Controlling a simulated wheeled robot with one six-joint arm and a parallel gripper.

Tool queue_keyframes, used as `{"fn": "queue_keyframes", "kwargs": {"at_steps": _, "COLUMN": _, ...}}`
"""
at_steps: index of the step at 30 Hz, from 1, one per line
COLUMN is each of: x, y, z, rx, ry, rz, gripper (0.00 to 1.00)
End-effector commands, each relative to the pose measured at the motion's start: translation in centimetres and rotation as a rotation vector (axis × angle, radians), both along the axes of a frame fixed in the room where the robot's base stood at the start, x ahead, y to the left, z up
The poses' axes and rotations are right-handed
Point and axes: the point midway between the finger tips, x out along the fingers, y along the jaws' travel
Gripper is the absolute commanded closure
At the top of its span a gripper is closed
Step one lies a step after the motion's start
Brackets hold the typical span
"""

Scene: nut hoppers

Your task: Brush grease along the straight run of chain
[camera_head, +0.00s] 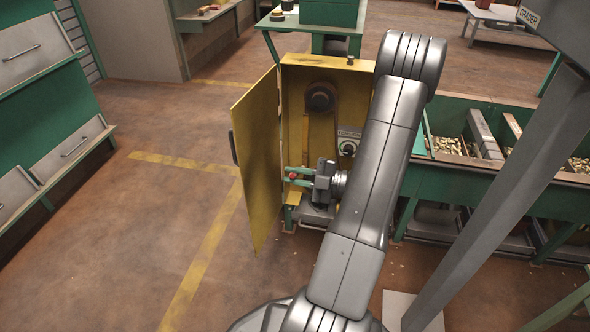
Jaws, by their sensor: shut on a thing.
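The yellow cabinet (328,63) stands open, its door (256,150) swung out to the left. Inside, a dark round sprocket (320,97) shows near the top. A band runs down below it; the chain links are too small to make out. My arm hides the cabinet's right side.
A label and a round dial (348,148) sit inside the cabinet at right. Green hoppers with nuts (448,145) stand to the right, behind a grey sloping post (505,195). A green table (285,22) is behind. The floor at left is clear.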

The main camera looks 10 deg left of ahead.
Motion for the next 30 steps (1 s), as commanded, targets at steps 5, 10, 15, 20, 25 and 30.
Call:
{"fn": "queue_keyframes", "kwargs": {"at_steps": 5, "x": 0.0, "y": 0.0, "z": 0.0, "rx": -0.001, "ry": -0.001, "rz": -0.001, "gripper": 1.00}}
{"fn": "queue_keyframes", "kwargs": {"at_steps": 10, "x": -0.4, "y": 0.0, "z": 0.0, "rx": -0.001, "ry": 0.000, "rz": -0.001, "gripper": 1.00}}
{"fn": "queue_keyframes", "kwargs": {"at_steps": 15, "x": -2.1, "y": 0.0, "z": 0.0, "rx": 0.000, "ry": 0.001, "rz": -0.002, "gripper": 1.00}}
{"fn": "queue_keyframes", "kwargs": {"at_steps": 20, "x": -3.7, "y": 0.1, "z": 0.0, "rx": -0.001, "ry": 0.001, "rz": -0.001, "gripper": 1.00}}
{"fn": "queue_keyframes", "kwargs": {"at_steps": 25, "x": -5.3, "y": 0.2, "z": 0.0, "rx": 0.000, "ry": 0.002, "rz": -0.001, "gripper": 1.00}}
{"fn": "queue_keyframes", "kwargs": {"at_steps": 30, "x": -6.0, "y": 0.2, "z": 0.0, "rx": 0.000, "ry": 0.000, "rz": 0.000, "gripper": 1.00}}
